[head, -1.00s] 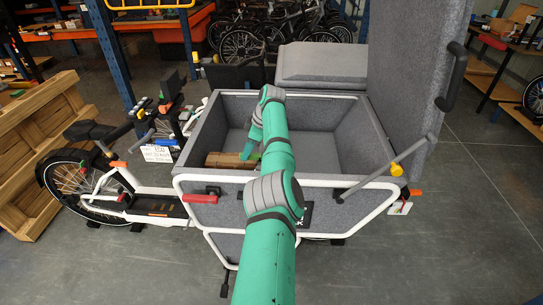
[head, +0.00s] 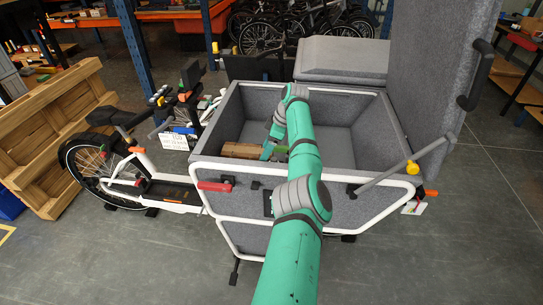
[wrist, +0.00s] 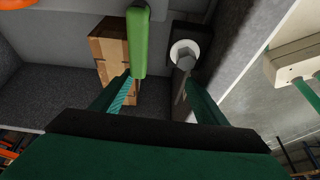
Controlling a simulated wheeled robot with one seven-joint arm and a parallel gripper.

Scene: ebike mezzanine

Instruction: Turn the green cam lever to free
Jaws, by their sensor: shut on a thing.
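The green cam lever (wrist: 138,42) shows in the wrist view as a bright green bar pointing down toward my fingers. A white round collar with a grey metal pin (wrist: 184,52) is just to its right. My gripper (wrist: 158,80) is shut on the lever, whose lower end lies beside the left fingertip. The right fingertip is by the grey pin; exact contact is hard to see. In the head view my gripper (head: 268,151) is inside the grey cargo box, near its left wall, and largely hidden by my arm.
The box walls surround my gripper. The raised lid (head: 440,75) stands at the right. A red-handled lever (head: 215,186) is on the near outside wall.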

